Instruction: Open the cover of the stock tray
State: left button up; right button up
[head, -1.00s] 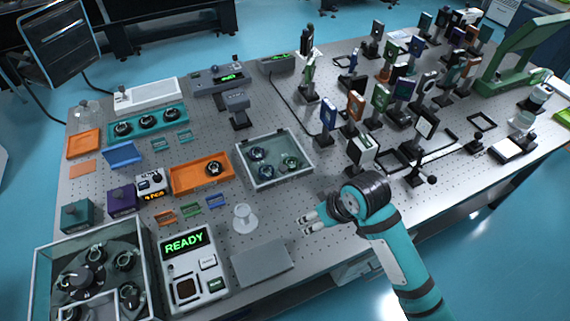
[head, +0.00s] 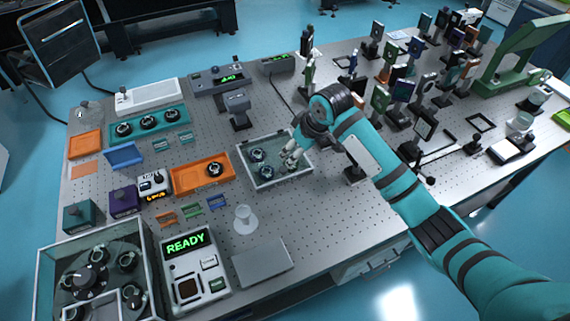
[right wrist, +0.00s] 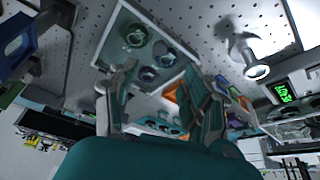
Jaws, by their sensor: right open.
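The stock tray appears to be the shallow grey-rimmed tray (head: 252,184) mid-table in the head view, with a see-through top and several dark round mounts inside. I cannot tell how the cover sits. My right gripper (head: 291,157) is over the tray's right part and hides some of it. In the right wrist view the tray (right wrist: 122,28) shows beyond the fingers, and my right gripper (right wrist: 165,105) has its two fingers spread apart with nothing between them. Whether it touches the cover cannot be told. My left gripper is not in view.
An orange tray (head: 186,184) stands just left of the stock tray. A small white cup-like stand (head: 245,219) is in front, near a grey plate (head: 262,264). Several optic mounts (head: 403,90) crowd the right and back. Bare table lies front right of the tray.

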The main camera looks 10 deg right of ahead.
aim_at(283, 169)
jog(key=p+x, duration=0.1)
jog(key=x, duration=0.9)
jog(key=shift+w+a+f, duration=0.1)
jog(key=shift+a+f, duration=0.05)
jog(key=shift+f, duration=0.05)
grip_shut()
